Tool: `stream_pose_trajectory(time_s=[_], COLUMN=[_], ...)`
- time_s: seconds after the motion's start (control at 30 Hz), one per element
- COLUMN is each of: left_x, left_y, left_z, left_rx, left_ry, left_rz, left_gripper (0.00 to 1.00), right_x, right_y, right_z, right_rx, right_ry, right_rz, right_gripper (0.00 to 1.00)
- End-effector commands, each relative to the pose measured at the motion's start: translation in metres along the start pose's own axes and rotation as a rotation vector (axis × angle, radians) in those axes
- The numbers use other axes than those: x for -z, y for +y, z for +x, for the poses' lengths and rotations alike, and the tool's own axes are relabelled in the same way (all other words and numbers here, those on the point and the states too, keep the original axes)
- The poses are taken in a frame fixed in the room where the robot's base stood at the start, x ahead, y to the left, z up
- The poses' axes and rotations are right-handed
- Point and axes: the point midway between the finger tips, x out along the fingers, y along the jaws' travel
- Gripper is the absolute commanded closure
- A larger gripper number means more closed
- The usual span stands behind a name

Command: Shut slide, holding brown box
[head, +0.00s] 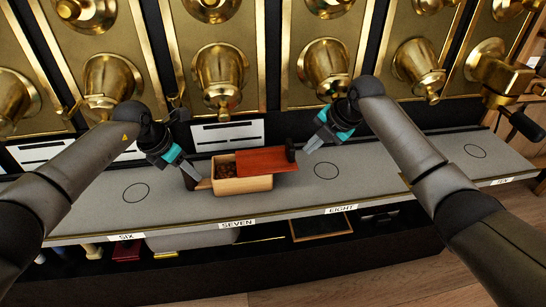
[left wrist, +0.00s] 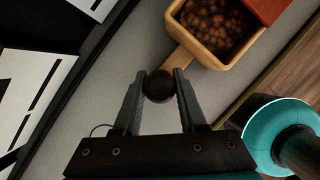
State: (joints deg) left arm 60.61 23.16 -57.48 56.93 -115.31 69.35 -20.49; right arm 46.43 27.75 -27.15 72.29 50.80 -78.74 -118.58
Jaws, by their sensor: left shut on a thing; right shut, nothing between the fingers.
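The brown box (head: 243,184) is a small pale wooden box on the grey counter at SEVEN, with brown beans (head: 227,170) inside. Its red-brown slide (head: 263,161) is part open, covering the right part and sticking out past the right end. A black knob (head: 290,150) stands at the slide's right end. My left gripper (head: 190,172) is shut on the dark round end (left wrist: 158,86) of the box's handle, at the box's left; the left wrist view shows this grip. My right gripper (head: 309,147) is shut and empty, just right of the black knob; whether they touch is unclear.
Brass bins with spouts (head: 220,75) line the wall behind the counter (head: 380,172). Black circles mark the counter on both sides of the box, with number labels along the front edge. A lower shelf (head: 320,225) holds several items. The counter right of EIGHT is clear.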

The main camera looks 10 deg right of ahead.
Motion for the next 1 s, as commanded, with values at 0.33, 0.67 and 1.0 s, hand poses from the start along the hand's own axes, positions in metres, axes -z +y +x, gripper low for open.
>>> stream_pose_trajectory(time_s=[0.33, 0.67, 1.0], left_x=[0.004, 0.004, 0.003], left_y=[0.001, 0.001, 0.000], left_z=[0.002, 0.002, 0.002], left_rx=[-0.001, -0.001, -0.001], left_ry=[0.008, 0.008, 0.008], left_rz=[-0.002, -0.002, -0.001], left_gripper=[1.00, 1.00, 1.00], right_x=[0.002, 0.013, 0.017], right_y=[0.001, 0.011, 0.014], right_z=[0.001, 0.005, 0.007], right_rx=[0.000, -0.001, -0.003], right_ry=[0.000, 0.001, 0.004], right_rz=[0.000, -0.001, -0.007], right_gripper=[1.00, 1.00, 1.00])
